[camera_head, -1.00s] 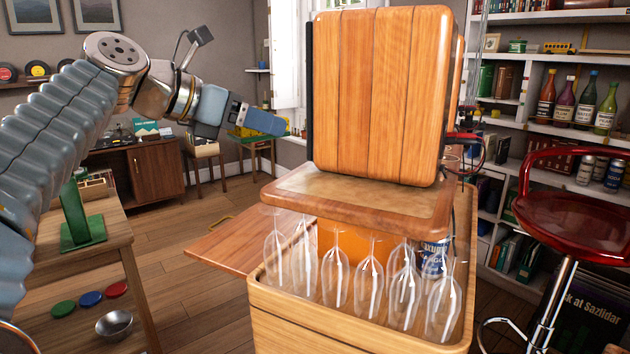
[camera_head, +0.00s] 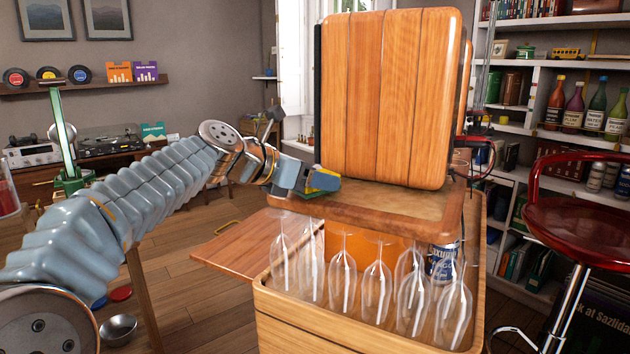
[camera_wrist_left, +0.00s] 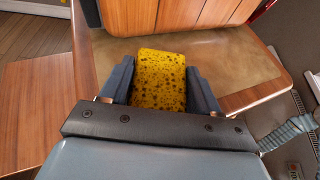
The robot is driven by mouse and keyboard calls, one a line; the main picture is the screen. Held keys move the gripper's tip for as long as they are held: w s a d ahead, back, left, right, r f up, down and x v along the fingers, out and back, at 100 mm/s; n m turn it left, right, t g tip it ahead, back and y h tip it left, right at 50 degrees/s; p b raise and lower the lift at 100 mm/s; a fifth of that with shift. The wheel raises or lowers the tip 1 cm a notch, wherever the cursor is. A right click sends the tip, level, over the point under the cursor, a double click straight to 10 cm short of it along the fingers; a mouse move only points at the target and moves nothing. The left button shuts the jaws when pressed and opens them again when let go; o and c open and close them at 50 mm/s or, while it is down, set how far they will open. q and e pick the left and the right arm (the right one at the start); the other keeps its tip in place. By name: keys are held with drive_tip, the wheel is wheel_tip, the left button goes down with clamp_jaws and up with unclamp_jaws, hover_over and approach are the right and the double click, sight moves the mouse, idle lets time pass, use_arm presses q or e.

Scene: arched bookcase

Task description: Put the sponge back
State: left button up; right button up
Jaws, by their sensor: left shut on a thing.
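The yellow, dark-speckled sponge (camera_wrist_left: 159,80) is between the two fingers of my left gripper (camera_wrist_left: 160,88) in the left wrist view, and the fingers are shut on it. In the head view the left gripper (camera_head: 312,184) is at the left edge of the brown-topped shelf (camera_head: 390,208), beside the large wooden panelled box (camera_head: 388,98). The sponge shows there as a small yellow patch (camera_head: 324,181), partly covered by the fingers. I cannot tell whether it touches the shelf. My right gripper is not in view.
Several upside-down glasses (camera_head: 376,283) and a blue can (camera_head: 441,264) stand in the open wooden compartment below the shelf. A wooden flap (camera_head: 238,250) extends to the left. A red stool (camera_head: 585,212) stands at the right. The shelf top in front of the box is clear.

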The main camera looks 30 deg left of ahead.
use_arm(q)
drive_tip(key=shift+f, duration=0.1)
drive_tip(key=o, duration=1)
drive_tip(key=shift+s+a+r, duration=0.1)
drive_tip(key=shift+s+r, duration=0.1)
drive_tip(key=shift+r, duration=0.05)
drive_tip(key=v, duration=1.1)
drive_tip(key=shift+s+a+r, duration=0.15)
drive_tip(key=shift+s, duration=0.1)
